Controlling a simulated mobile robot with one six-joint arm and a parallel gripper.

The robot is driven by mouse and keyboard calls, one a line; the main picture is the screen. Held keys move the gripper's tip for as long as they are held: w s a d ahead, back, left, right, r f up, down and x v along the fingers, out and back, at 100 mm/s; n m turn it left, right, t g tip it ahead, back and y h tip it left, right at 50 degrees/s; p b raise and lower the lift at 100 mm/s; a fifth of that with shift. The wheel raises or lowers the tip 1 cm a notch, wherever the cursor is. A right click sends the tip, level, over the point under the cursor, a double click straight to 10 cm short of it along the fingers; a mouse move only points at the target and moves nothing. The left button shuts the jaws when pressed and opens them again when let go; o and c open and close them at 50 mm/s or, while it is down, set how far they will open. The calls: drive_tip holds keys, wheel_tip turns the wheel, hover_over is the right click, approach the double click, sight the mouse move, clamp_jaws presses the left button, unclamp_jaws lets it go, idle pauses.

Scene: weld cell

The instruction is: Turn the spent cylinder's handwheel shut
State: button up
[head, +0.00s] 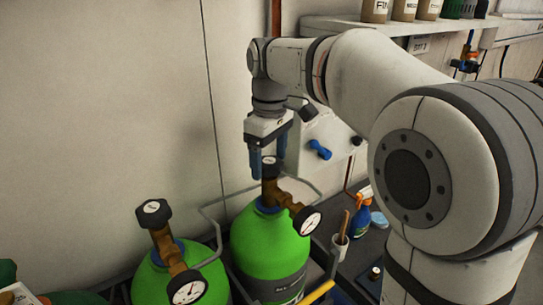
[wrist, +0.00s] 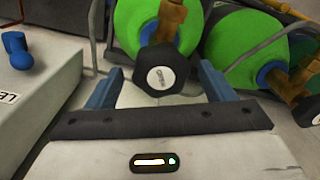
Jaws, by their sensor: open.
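Two green gas cylinders stand side by side in the head view, the right one (head: 262,243) and the left one (head: 205,262). Each has a brass valve, a black handwheel and a round gauge. The right cylinder's handwheel (head: 270,167) lies just under my gripper (head: 268,168). My gripper points down, open, with its blue fingers on either side of that handwheel. In the wrist view the black handwheel (wrist: 165,80), with a white centre disc, sits between the spread fingers, with no clear contact. The left cylinder's handwheel (head: 153,213) is apart. Which cylinder is spent I cannot tell.
The right cylinder's gauge (head: 306,221) sticks out to the right of its valve. Grey rails (head: 213,225) run around the cylinders. A blue-and-orange spray bottle (head: 361,214) and a cup (head: 341,245) stand at right. A white box with a blue handle (head: 320,149) is behind.

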drive_tip(key=shift+f, duration=0.2)
drive_tip(key=shift+c, duration=0.4)
drive_tip(key=c, duration=0.9)
